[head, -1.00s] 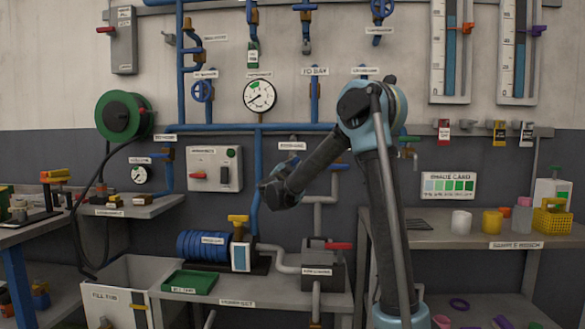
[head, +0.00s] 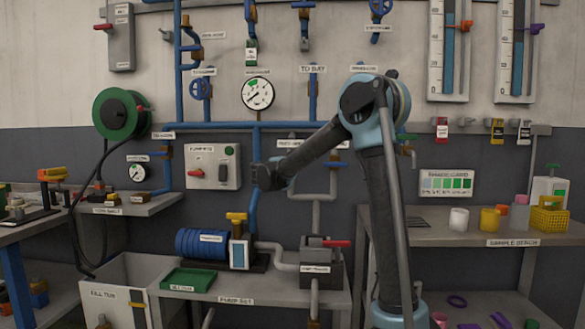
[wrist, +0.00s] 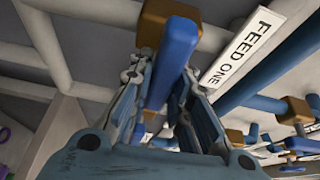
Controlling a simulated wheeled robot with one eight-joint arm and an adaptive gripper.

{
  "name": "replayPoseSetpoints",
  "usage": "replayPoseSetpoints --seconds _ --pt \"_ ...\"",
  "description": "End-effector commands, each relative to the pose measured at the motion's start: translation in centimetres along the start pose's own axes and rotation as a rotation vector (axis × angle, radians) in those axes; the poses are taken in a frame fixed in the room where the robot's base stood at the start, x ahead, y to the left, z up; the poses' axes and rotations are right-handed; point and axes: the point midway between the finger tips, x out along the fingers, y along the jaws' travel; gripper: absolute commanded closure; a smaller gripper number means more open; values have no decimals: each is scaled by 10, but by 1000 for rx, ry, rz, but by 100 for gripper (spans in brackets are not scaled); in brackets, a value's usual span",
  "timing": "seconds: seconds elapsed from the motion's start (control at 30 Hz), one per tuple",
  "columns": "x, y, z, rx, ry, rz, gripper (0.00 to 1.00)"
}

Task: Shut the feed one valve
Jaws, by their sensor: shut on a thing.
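In the wrist view, the feed one valve shows as a brown valve body (wrist: 152,25) on a grey pipe, with a blue lever handle (wrist: 177,45) reaching toward me. The white FEED ONE label (wrist: 250,45) is to its right. My gripper (wrist: 165,80) has a finger on each side of the handle and is shut on it. The finger pads partly hide the lower handle. In the head view, my gripper (head: 268,176) is in front of the wall pipes, left of my upright arm. I cannot make out the gripped handle there.
In the head view, a red-switched control box (head: 213,167) is left of my gripper. Below stand a blue pump (head: 202,243) and a grey box with a red lever (head: 321,262). Blue and grey pipes run close around the gripper. Another blue-handled valve (wrist: 300,145) shows at the wrist view's right.

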Motion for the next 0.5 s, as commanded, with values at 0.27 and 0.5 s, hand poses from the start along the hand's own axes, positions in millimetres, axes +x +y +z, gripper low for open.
replayPoseSetpoints --seconds 0.27,0.5 --pt "0 4 -3 52 6 25 100" --pt "0 4 -3 57 6 28 100"
